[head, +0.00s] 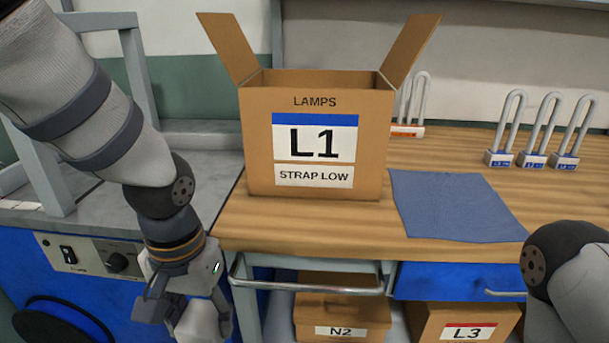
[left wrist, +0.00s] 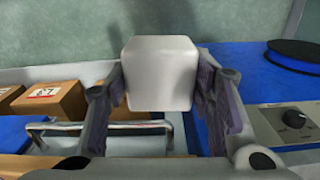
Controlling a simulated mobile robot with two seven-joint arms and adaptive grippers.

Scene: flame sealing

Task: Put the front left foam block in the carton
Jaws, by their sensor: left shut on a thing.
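The carton (head: 315,190), marked LAMPS and L1, stands upright on the wooden bench with its two side flaps raised and its top open. My left gripper (head: 188,308) is in front of the bench's left end, below and left of the carton. It is shut on a pale grey-white foam block (head: 198,323). In the left wrist view the block (left wrist: 160,72) sits between the two fingers (left wrist: 162,95), clear of other things. The carton's inside floor is hidden. Only part of my right arm shows at the right edge; its gripper is out of view.
A blue cloth (head: 455,205) lies right of the carton. Several U-shaped lamps (head: 532,160) stand at the back right, and an orange-labelled one (head: 407,131) is partly behind the carton. Boxes N2 (head: 342,312) and L3 (head: 465,318) sit below. A metal rail (head: 305,287) runs along the bench front.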

